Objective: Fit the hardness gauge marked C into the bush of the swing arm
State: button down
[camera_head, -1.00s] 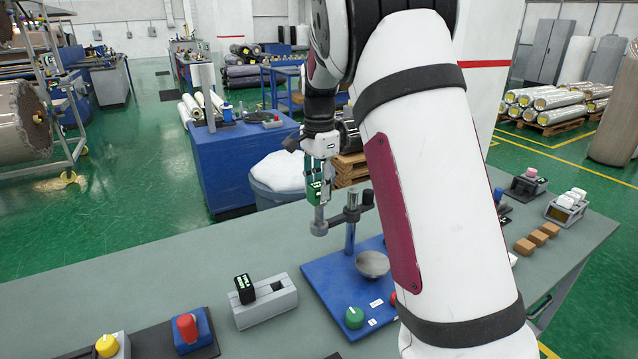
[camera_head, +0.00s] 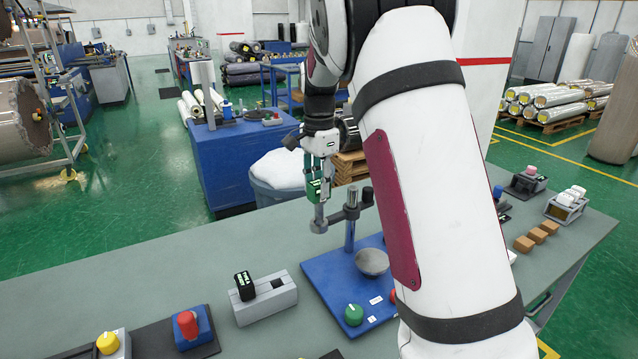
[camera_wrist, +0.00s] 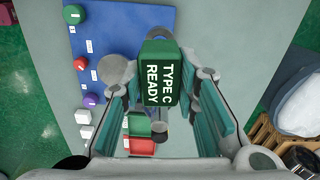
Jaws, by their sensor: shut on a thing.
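My gripper (camera_head: 319,172) is shut on the green hardness gauge (camera_head: 316,190), whose top reads "TYPE C READY" in the wrist view (camera_wrist: 160,72). The gauge stands upright, with its grey lower end directly over the bush (camera_head: 318,227) at the left end of the swing arm (camera_head: 338,214). The lower end meets the bush in the head view; I cannot tell how deep it sits. The gauge hides the bush in the wrist view. The swing arm is carried on a post (camera_head: 350,236) on a blue base plate (camera_head: 330,275).
A grey round pad (camera_head: 372,262) and a green knob (camera_head: 354,314) are on the base plate. A grey holder (camera_head: 262,302) with a black-topped gauge (camera_head: 244,285) stands to the left. Red (camera_head: 186,323) and yellow (camera_head: 107,343) knobs are further left. The bench behind the holder is clear.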

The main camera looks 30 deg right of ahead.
aim_at(319, 204)
jog(key=shift+f+b, duration=0.6)
jog(key=shift+f, duration=2.3)
jog(key=c, duration=1.2)
grip_release()
notch_tip(319, 204, up, 12)
jog(key=shift+f, duration=0.15)
